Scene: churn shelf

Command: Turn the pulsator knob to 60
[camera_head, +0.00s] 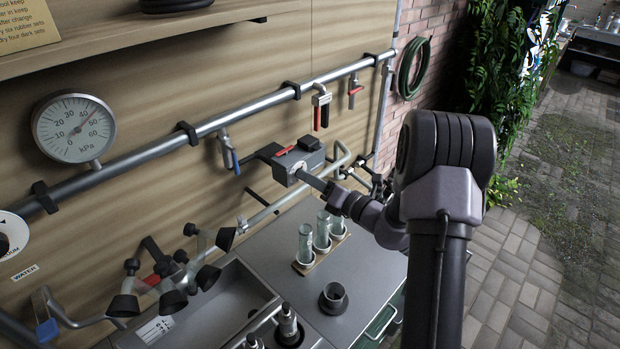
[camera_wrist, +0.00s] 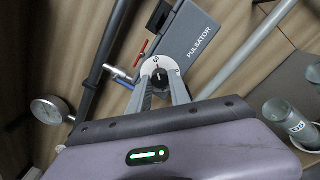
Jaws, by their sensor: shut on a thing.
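The pulsator (camera_head: 293,158) is a grey box on the wall below the sloping pipe. In the wrist view its housing (camera_wrist: 196,42) carries the word PULSATOR. A white dial (camera_wrist: 150,66) with small dark markings sits on its near end, around a dark knob (camera_wrist: 160,76). My gripper (camera_wrist: 161,84) has one finger on each side of the knob and is shut on it. In the head view my gripper (camera_head: 306,175) reaches the box's front from the right. The fingers hide part of the dial, and its setting is too small to read surely.
A pressure gauge (camera_head: 74,127) hangs at the left of the pipe (camera_head: 250,105). Valves with red and blue handles hang along it. Glass vials (camera_head: 305,243) stand on the counter (camera_head: 370,265) below my arm. A teat-cup cluster (camera_head: 170,270) hangs over the sink.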

